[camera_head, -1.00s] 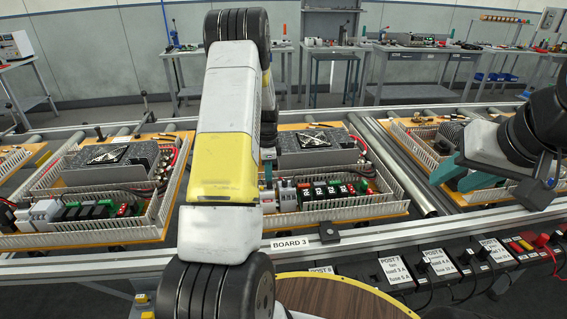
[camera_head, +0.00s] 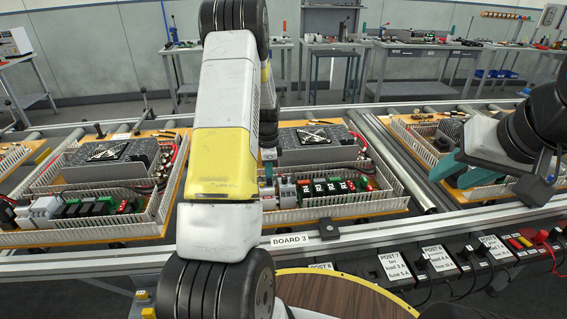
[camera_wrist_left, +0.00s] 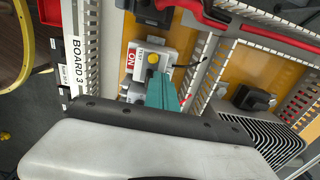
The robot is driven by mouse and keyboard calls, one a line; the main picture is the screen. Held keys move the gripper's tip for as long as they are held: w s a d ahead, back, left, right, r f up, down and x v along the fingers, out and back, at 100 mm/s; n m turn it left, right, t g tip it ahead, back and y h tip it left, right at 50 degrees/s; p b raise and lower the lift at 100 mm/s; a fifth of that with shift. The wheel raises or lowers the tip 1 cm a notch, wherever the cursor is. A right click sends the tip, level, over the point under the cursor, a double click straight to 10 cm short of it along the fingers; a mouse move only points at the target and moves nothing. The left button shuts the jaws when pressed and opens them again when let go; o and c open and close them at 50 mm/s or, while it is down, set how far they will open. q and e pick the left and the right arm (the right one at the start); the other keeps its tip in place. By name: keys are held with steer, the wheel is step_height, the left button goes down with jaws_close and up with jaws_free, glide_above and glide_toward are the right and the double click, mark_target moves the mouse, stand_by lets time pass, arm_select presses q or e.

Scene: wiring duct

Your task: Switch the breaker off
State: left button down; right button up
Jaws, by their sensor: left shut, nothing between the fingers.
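The breaker (camera_wrist_left: 140,60) is a white block with a red ON mark and a yellow round part, seen in the left wrist view on an orange board beside the BOARD 3 label. My left gripper (camera_wrist_left: 162,92) has its teal fingers shut and empty, right by the breaker's lower edge in that view; I cannot tell whether they touch it. In the head view my left arm hides most of that gripper and the breaker; a teal bit of the gripper (camera_head: 267,172) shows at the arm's right edge. My right gripper (camera_head: 459,174) is empty, its teal fingers apart, over the right-hand board.
White slotted duct walls (camera_head: 330,212) surround the components on the middle board. White, black, green and red modules (camera_head: 325,188) stand in a row right of my left arm. A grey heatsink block (camera_head: 318,150) lies behind them. A metal rail (camera_head: 385,229) runs along the front.

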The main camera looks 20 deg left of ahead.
arm_select(q)
steer(key=shift+s+d, duration=0.15)
steer(key=shift+s, duration=0.1)
steer(key=shift+w+a, duration=0.2)
steer(key=shift+w, duration=0.05)
steer(key=shift+r, duration=0.15)
step_height(320, 180, up, 7)
stand_by(0.5)
steer(key=s+d+r+n+t+h, duration=0.15)
steer(key=s+d+r+n, duration=0.35)
steer(key=s+r, duration=0.5)
steer(key=s+d+r+n+t, duration=0.3)
steer(key=s+d+r, duration=0.45)
steer(key=r, duration=0.45)
steer(key=s+d+r+n+t, duration=0.1)
steer(key=s+n, duration=0.3)
steer(key=s, duration=0.5)
steer(key=shift+s+d+t+h, duration=0.35)
steer(key=shift+s+d, duration=0.05)
steer(key=shift+d, duration=0.3)
